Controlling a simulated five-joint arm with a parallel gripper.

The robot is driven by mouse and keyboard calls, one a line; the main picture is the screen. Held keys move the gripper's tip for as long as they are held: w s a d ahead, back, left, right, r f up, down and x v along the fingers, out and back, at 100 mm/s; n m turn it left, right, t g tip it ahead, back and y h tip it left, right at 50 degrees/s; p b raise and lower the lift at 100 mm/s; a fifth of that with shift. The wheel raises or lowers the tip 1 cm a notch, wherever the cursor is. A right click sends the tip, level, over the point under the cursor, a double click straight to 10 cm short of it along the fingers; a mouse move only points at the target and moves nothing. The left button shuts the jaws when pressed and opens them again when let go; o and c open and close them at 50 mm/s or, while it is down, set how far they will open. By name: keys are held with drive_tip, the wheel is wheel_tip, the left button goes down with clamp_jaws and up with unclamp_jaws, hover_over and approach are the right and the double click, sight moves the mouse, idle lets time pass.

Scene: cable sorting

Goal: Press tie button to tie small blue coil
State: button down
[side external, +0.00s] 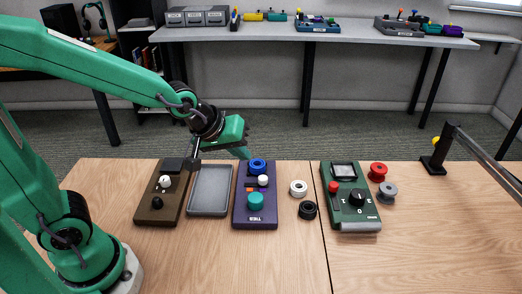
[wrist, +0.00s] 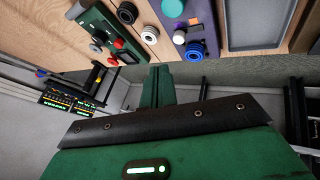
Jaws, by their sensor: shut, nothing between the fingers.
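The small blue coil (side external: 257,166) sits at the far end of the purple tie box (side external: 241,212); it also shows in the wrist view (wrist: 195,50). On the box are a small white button (side external: 263,180), an orange mark (side external: 250,187) and a large teal button (side external: 255,201). Which of these is the tie button I cannot tell for sure. My gripper (side external: 246,153) is shut and empty, just behind and above the box's far end, close to the blue coil. In the wrist view, the fingers (wrist: 157,72) point up the picture, left of and apart from the coil.
A grey tray (side external: 209,211) and a brown box (side external: 157,213) with knobs lie left. A white coil (side external: 299,187), a black coil (side external: 307,210), a green device (side external: 350,221), a red coil (side external: 378,172) and a grey coil (side external: 387,190) lie right. The front of the table (side external: 230,260) is clear.

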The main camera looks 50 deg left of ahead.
drive_tip(key=shift+w+d+f+n, duration=0.7)
drive_tip(key=shift+w+d+f, duration=0.15)
drive_tip(key=shift+w+f, duration=0.25)
drive_tip(key=shift+f, duration=0.1)
approach(259, 195)
drive_tip(key=shift+w+r+x, duration=0.1)
drive_tip(key=shift+w+x, duration=0.05)
drive_tip(key=shift+x, duration=0.75)
drive_tip(key=shift+w+r+x, duration=0.15)
drive_tip(key=shift+x, duration=0.75)
drive_tip(key=shift+w+r+x, duration=0.1)
drive_tip(key=shift+w+x, duration=0.05)
drive_tip(key=shift+x, duration=0.75)
drive_tip(key=shift+f, duration=1.2)
idle(1.3)
drive_tip(key=shift+r, duration=0.15)
idle(0.3)
drive_tip(key=shift+r, duration=1.05)
